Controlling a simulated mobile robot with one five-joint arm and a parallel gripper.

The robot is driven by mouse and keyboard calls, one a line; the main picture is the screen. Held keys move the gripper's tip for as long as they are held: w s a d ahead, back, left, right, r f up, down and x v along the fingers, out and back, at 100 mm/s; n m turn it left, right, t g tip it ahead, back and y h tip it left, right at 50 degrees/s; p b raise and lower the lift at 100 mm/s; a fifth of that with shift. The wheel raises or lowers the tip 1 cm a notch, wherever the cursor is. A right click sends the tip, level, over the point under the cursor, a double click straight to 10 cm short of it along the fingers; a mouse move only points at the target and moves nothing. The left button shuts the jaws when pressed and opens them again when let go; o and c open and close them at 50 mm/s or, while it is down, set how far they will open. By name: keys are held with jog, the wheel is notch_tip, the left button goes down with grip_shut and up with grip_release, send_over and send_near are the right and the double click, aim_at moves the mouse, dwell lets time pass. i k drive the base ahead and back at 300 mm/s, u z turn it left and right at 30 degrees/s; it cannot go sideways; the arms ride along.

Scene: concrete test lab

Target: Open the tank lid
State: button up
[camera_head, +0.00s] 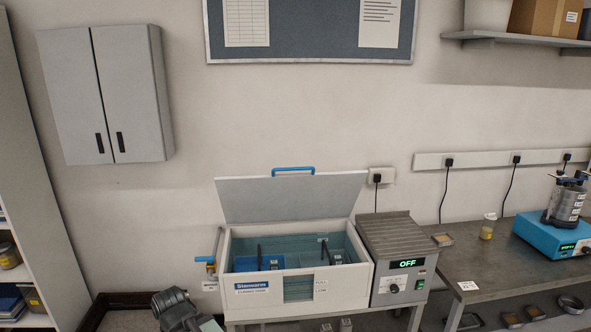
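A dark grey mechanical part at the bottom left looks like my arm, left of and below the tank. No fingers of my gripper can be seen.
A control box (402,282) reading "OFF" adjoins the tank's right side. A blue-handled valve pipe (212,258) stands at its left. A dark bench (470,270) at right holds a blue device (550,236). A wall cabinet (105,95) hangs upper left; a shelf unit stands far left.

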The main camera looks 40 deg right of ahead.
aim_at(275, 198)
jog(key=z, duration=0.05)
jog(key=i, duration=0.85)
jog(key=u, duration=0.05)
